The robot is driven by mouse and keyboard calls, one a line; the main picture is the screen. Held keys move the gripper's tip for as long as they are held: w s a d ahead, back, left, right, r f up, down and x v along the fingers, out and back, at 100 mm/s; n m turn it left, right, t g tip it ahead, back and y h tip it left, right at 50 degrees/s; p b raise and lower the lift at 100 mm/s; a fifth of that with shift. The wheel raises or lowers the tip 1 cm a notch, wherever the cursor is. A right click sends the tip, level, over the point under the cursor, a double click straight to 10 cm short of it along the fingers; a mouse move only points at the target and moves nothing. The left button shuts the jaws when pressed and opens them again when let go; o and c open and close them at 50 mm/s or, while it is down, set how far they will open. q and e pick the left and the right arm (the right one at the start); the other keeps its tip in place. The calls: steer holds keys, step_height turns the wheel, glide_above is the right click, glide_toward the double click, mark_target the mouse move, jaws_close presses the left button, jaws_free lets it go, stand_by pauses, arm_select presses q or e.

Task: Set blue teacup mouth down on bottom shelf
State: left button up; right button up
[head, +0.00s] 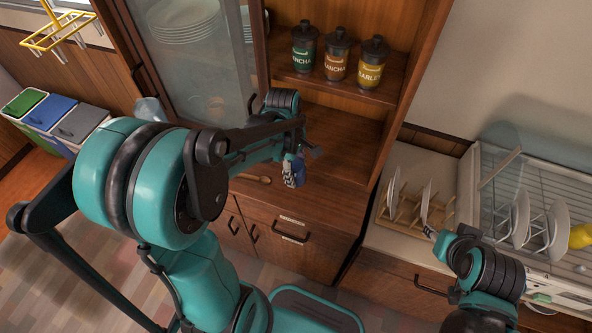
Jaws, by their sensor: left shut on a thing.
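A small blue patterned teacup (292,173) is at the end of my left arm, in front of the wooden cabinet. My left gripper (302,152) is shut on it. The cup is small and partly covered by the fingers, so which way its mouth faces is unclear. The bottom shelf (338,198) of the open cabinet lies under and behind the cup; I cannot tell whether the cup touches it. My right gripper (436,234) is at the lower right beside a wooden plate rack; its fingers are too hidden to tell their state.
Three labelled jars (337,56) stand on the shelf above. A wooden spoon (254,179) lies left of the cup. A glass-doored cabinet (195,65) with stacked plates is on the left. The plate rack (408,205) and dish dryer (497,172) hold plates on the right.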

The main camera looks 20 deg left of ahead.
arm_select(q)
steer(key=shift+f+b, duration=2.65)
steer(key=shift+f, duration=0.75)
steer(key=shift+f, duration=0.35)
steer(key=o, duration=1.3)
steer(key=shift+o, duration=0.2)
steer(key=r, duration=0.4)
steer(key=a+r, duration=0.1)
steer(key=r, duration=0.7)
steer(key=shift+a, duration=0.15)
